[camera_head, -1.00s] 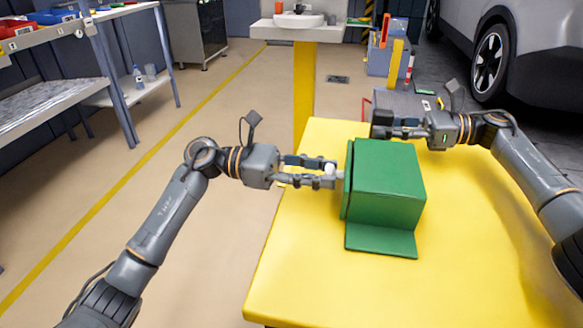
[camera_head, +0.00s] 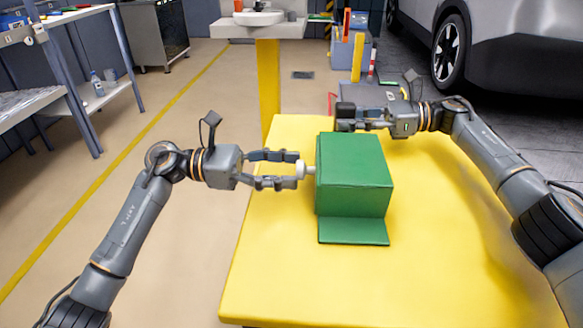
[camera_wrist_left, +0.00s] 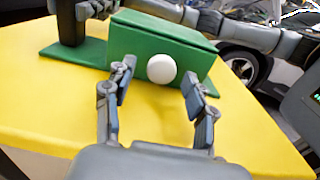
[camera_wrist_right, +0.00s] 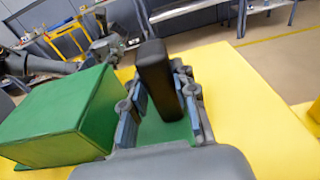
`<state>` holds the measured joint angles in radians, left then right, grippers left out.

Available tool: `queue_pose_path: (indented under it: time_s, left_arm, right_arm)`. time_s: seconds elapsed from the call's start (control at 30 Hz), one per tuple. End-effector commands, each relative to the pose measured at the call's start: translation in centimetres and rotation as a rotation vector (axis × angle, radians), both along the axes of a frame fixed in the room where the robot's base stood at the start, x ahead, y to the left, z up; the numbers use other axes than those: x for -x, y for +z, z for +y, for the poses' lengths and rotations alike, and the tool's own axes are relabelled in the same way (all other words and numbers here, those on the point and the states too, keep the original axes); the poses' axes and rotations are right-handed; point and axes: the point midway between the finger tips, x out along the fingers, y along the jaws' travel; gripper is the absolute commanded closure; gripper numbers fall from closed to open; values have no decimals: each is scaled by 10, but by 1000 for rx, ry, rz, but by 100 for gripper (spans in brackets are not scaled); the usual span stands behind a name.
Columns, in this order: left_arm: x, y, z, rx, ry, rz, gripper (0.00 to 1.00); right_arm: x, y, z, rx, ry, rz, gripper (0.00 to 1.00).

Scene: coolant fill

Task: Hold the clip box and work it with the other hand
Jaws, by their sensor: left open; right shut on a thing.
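The clip box is a green box (camera_head: 355,175) on a yellow table, with a flat green flange at its foot. It also shows in the left wrist view (camera_wrist_left: 140,60) and the right wrist view (camera_wrist_right: 60,115). A white round knob (camera_wrist_left: 161,68) sticks out of its left side. My left gripper (camera_head: 299,170) is open, its fingers on either side of the knob, apart from it in the left wrist view. My right gripper (camera_head: 350,118) is shut on a black upright handle (camera_wrist_right: 158,80) behind the box. The box hides the handle's lower part in the head view.
The yellow table (camera_head: 450,240) is clear in front and to the right of the box. A white sink (camera_head: 258,20) on a yellow post stands behind. A grey car (camera_head: 480,40) is at the back right, shelves (camera_head: 75,75) at the left.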

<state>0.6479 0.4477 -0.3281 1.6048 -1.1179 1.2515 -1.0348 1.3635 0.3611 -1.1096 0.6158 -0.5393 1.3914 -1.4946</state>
Motion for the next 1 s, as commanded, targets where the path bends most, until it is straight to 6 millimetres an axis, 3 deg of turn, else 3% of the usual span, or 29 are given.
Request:
queue_pose_path:
  time_s: [0.3, 0.5, 1.0]
  left_arm:
    - [0, 0, 69, -1, 4, 2, 44]
    - [1, 0, 97, 0, 2, 2, 44]
    - [1, 0, 105, 1, 0, 0, 44]
  right_arm:
    - [-1, -1, -1, 1, -2, 1, 97]
    - [-1, 0, -1, 1, -2, 1, 97]
    - [-1, 0, -1, 1, -2, 1, 97]
